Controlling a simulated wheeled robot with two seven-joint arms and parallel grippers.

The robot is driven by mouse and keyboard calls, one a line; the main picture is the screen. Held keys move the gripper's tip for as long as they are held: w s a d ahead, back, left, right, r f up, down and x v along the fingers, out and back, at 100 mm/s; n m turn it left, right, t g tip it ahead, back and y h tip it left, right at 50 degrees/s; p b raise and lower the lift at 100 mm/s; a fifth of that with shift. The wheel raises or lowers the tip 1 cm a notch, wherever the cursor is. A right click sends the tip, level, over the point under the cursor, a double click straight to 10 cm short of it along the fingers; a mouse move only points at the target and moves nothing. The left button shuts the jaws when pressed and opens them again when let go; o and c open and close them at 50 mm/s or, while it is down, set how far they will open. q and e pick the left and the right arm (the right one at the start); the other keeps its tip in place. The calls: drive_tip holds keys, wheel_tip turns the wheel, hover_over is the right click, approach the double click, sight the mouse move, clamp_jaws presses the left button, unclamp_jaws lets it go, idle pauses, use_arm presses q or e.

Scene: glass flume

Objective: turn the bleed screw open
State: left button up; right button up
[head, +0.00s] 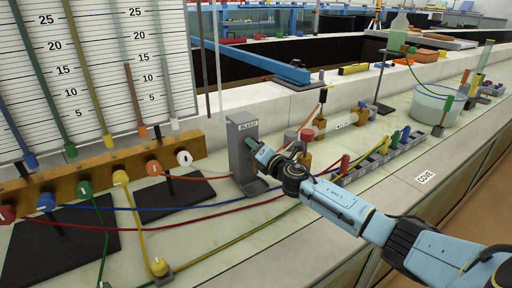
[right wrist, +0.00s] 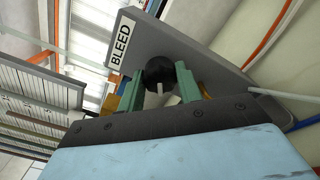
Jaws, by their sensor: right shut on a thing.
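The bleed screw (right wrist: 160,72) is a round black knob with a white pointer mark, seen in the right wrist view. It sits on a grey upright bracket (head: 241,161) with a white BLEED label (head: 248,126); the label also shows in the right wrist view (right wrist: 122,43). My right gripper (head: 262,147) is at the bracket's face, its green fingertips on either side of the knob and shut on it. The white mark points toward the gripper's palm in the right wrist view. In the head view the fingers hide the knob. My left gripper is not in view.
Coloured tubes and valve knobs on a wooden rail (head: 100,170) stand to the left. Red and blue hoses cross the bench near the bracket. A clear bucket (head: 436,108) stands at the right.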

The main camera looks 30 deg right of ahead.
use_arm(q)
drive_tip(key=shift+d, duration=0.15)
use_arm(e)
drive_tip(key=shift+n, duration=0.3)
drive_tip(key=o, duration=1)
drive_tip(key=shift+s, duration=0.15)
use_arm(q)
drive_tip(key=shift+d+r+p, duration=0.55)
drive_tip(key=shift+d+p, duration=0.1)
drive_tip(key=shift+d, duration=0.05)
use_arm(e)
drive_tip(key=shift+s+d, duration=0.15)
drive_tip(key=shift+s, duration=6.45)
